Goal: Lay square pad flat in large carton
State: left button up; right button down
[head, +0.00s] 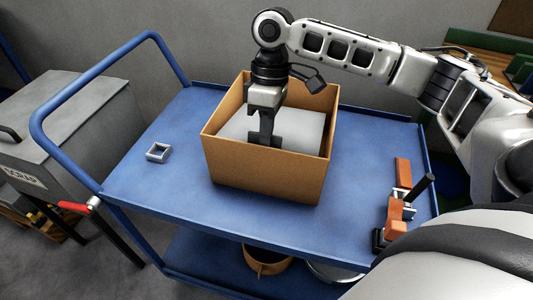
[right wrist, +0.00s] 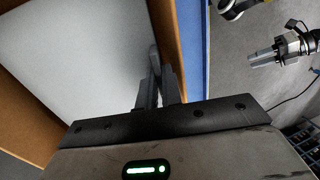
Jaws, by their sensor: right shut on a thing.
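The large carton (head: 265,175) is an open brown box standing upright on the blue cart. The square pad (head: 300,128), a light grey sheet, is inside the carton's walls and fills most of its opening. It also fills the upper left of the right wrist view (right wrist: 75,60). My right gripper (head: 265,142) points down at the pad's near edge, close to the carton's near wall, and is shut on the pad. Whether the pad touches the carton floor is hidden. What looks like my left gripper (right wrist: 262,57) shows small in the right wrist view; its jaw state is unclear.
A small grey square frame (head: 158,152) lies left of the carton on the blue cart (head: 140,185). Orange and dark parts (head: 397,215) stand at the cart's right. A grey scrap bin (head: 70,135) is at the left. The cart top around the carton is mostly clear.

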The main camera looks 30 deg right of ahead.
jog(key=shift+f, duration=0.75)
jog(key=x, duration=0.4)
jog(key=shift+w+d+f, duration=0.3)
jog(key=shift+d+f, duration=0.05)
jog(key=shift+f, duration=0.1)
pick_arm(q)
jog(key=shift+w+d+r, duration=0.1)
jog(key=shift+w+r, duration=0.1)
jog(key=shift+w, duration=0.1)
pick_arm(e)
jog(key=shift+f, duration=0.1)
pick_arm(q)
jog(key=shift+r, duration=0.15)
pick_arm(e)
jog(key=c, duration=1.8)
grip_release()
jog(key=shift+f, duration=0.1)
jog(key=shift+c, duration=0.2)
pick_arm(q)
jog(key=shift+f, duration=0.3)
jog(key=shift+s+f, duration=0.1)
